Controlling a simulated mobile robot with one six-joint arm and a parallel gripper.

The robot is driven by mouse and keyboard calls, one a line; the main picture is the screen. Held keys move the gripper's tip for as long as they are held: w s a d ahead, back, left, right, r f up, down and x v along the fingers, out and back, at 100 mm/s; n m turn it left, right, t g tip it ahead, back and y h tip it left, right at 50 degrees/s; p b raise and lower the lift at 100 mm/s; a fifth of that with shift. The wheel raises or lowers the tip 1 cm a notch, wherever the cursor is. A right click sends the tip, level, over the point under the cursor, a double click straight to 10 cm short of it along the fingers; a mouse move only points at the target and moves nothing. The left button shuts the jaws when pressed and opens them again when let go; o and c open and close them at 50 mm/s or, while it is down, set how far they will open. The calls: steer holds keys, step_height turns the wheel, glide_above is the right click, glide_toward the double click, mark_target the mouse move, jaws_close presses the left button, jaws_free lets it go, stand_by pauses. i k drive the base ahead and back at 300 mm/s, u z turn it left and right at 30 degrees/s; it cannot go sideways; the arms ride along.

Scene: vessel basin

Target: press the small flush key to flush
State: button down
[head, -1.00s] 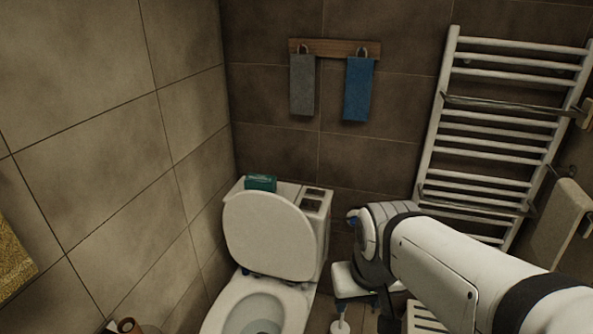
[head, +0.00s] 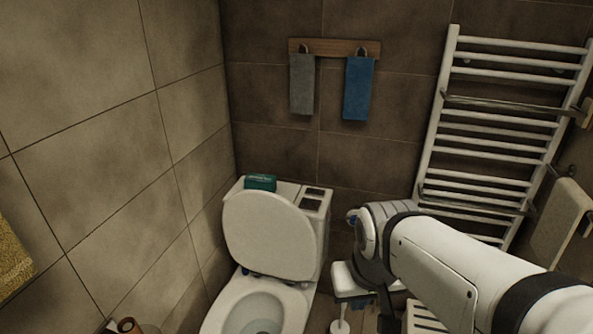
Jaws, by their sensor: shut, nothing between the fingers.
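The toilet's white cistern (head: 287,190) stands against the back wall behind the raised lid (head: 268,237). Two dark flush keys lie in its top at the right: a far key (head: 314,192) and a near key (head: 310,205). They look alike in size, and I cannot tell which is the small one. My gripper (head: 358,301) is right of the cistern and lower in the picture, apart from the keys. Its white body shows below my wrist. Its fingers are small and dark here, shut with nothing visible between them.
A green box (head: 260,183) lies on the cistern's left part. The open bowl (head: 256,313) is in front. A grey towel (head: 302,84) and a blue towel (head: 359,88) hang above. A white towel radiator (head: 497,127) stands at the right. The space directly above the keys is clear.

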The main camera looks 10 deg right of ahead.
mark_target(310, 191)
steer(key=k, duration=1.35)
steer(key=u, duration=0.15)
steer(key=i, duration=1.8)
steer(key=z, duration=0.85)
